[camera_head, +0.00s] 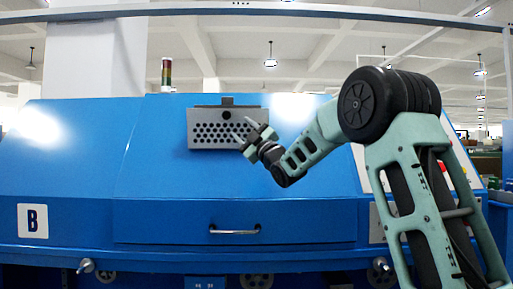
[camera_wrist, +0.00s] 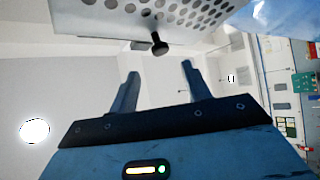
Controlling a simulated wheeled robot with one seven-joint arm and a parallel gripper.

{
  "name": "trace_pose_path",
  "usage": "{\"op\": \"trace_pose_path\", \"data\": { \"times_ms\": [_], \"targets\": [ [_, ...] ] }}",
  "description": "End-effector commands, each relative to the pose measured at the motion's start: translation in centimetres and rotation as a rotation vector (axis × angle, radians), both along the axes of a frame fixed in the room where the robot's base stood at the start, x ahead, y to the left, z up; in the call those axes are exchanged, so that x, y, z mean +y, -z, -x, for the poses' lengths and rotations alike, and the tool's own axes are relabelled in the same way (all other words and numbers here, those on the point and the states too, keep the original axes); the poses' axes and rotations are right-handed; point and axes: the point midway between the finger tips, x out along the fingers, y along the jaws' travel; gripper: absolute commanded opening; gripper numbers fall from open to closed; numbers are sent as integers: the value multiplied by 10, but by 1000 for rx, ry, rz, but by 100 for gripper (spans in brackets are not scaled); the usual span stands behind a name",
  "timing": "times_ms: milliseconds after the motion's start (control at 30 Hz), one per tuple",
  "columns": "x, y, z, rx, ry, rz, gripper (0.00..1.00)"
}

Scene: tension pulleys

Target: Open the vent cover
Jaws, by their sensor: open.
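The vent cover (camera_head: 203,134) is a grey perforated metal plate on the sloped blue face of the machine, at the upper middle of the head view. Its perforated face also shows at the top of the wrist view (camera_wrist: 178,14). A small black knob (camera_wrist: 159,44) sticks out from it there. My gripper (camera_head: 243,130) is in front of the cover's lower right part in the head view. In the wrist view my gripper (camera_wrist: 160,69) has its two fingers apart, with nothing between them. The knob appears beyond the fingertips, roughly centred between them, apart from both.
A signal tower (camera_head: 166,75) stands behind the machine. A long rail (camera_head: 300,9) crosses overhead. The air around my gripper looks clear.

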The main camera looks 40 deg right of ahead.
Motion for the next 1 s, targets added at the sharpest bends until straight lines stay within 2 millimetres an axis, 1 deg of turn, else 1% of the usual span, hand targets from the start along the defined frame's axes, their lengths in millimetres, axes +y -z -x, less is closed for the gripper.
{"op": "trace_pose_path", "data": {
  "times_ms": [33, 200, 400, 567, 1000],
  "targets": [
    [-2, 9, 11, 2, 2, -1, 48],
    [-7, 26, 37, 1, 3, -2, 48],
    [-10, 36, 54, 0, 0, 0, 48],
    [-10, 38, 57, 0, 0, 0, 48],
    [-10, 38, 56, 0, 0, 0, 48]
  ]
}}
